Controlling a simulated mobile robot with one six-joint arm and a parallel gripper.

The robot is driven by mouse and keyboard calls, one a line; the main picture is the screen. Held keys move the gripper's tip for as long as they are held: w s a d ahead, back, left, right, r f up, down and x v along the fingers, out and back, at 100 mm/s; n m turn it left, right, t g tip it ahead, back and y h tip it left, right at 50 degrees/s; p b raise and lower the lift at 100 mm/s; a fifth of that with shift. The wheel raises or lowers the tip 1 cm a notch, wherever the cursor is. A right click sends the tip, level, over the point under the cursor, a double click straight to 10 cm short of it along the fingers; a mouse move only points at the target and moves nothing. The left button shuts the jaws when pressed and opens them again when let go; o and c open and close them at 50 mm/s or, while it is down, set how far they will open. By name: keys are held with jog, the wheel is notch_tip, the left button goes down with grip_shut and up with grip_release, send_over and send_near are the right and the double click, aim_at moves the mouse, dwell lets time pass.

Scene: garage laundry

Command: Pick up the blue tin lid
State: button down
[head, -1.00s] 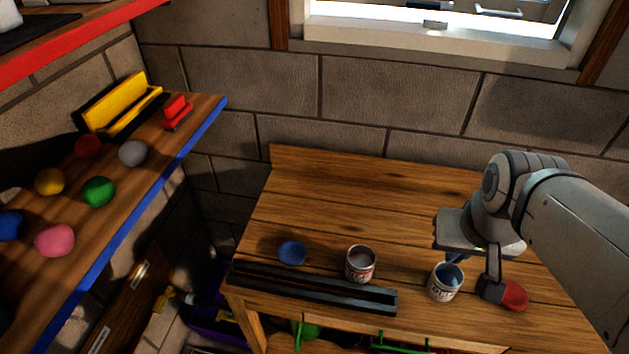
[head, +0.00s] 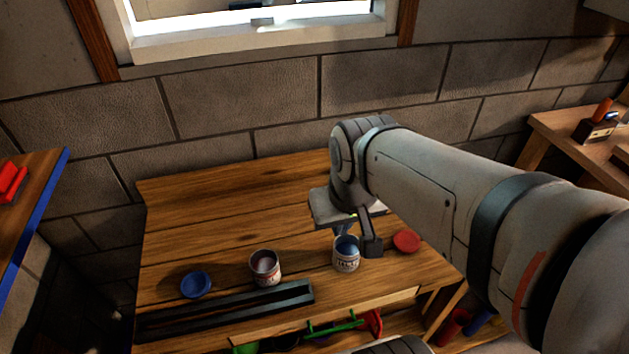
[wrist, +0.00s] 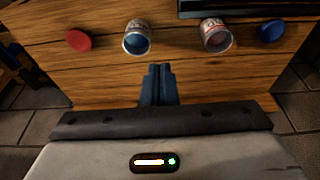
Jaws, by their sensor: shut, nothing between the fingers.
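The blue tin lid (head: 196,284) lies flat on the wooden workbench at its left, behind the black tray; it also shows in the wrist view (wrist: 271,31) at the upper right. My gripper (head: 358,240) is at the right part of the bench, beside the tin of blue paint (head: 346,256) and well to the right of the blue lid. In the wrist view the fingers (wrist: 157,72) are together with nothing between them. The blue lid is clear of the gripper and nothing covers it.
A tin with greyish-pink contents (head: 266,270) stands between the blue lid and the blue-paint tin. A red lid (head: 407,241) lies right of my gripper. A long black tray (head: 240,309) runs along the front edge. The back of the workbench (head: 240,195) is bare.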

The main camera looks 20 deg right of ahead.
aim_at(195, 284)
dwell(0.4)
